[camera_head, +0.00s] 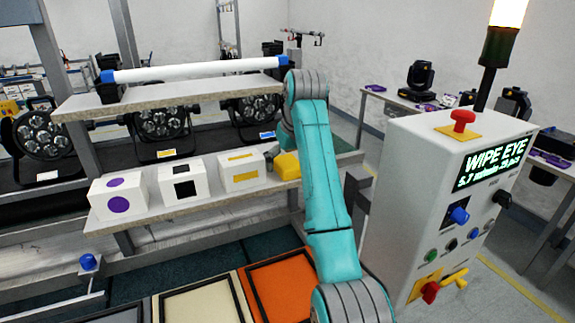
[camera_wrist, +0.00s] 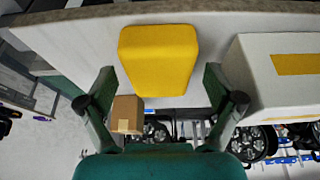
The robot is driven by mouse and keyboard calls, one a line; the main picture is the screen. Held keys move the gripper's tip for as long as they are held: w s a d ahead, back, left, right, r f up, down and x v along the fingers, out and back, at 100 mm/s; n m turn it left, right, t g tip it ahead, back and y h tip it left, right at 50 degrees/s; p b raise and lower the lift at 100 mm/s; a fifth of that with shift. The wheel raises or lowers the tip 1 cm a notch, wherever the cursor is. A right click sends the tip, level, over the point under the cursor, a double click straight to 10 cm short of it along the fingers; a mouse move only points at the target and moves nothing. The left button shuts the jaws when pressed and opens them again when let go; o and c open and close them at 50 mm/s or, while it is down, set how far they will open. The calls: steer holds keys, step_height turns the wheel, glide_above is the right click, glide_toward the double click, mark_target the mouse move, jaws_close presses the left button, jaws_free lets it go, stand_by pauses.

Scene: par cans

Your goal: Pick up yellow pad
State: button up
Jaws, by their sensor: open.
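The yellow pad (camera_wrist: 158,60) is a rounded block lying on the pale shelf near its edge. In the head view the yellow pad (camera_head: 287,166) sits at the right end of the shelf, right of the white box with yellow marks, partly behind my arm. In the wrist view my gripper (camera_wrist: 157,88) is open, with one finger on either side of the pad's near end. The pad shows between and beyond the fingertips, and I cannot tell whether they touch it. In the head view the gripper is mostly hidden behind my arm.
A white box with yellow marks (camera_head: 242,171) stands close left of the pad; it also shows in the wrist view (camera_wrist: 275,75). White boxes with black (camera_head: 184,181) and purple marks (camera_head: 118,200) stand farther left. An upper shelf (camera_head: 190,90) hangs above. A control cabinet (camera_head: 430,190) stands right.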

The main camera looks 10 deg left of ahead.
mark_target(288, 161)
steer(key=shift+f, duration=0.1)
steer(key=c, duration=1.1)
step_height(288, 161, up, 10)
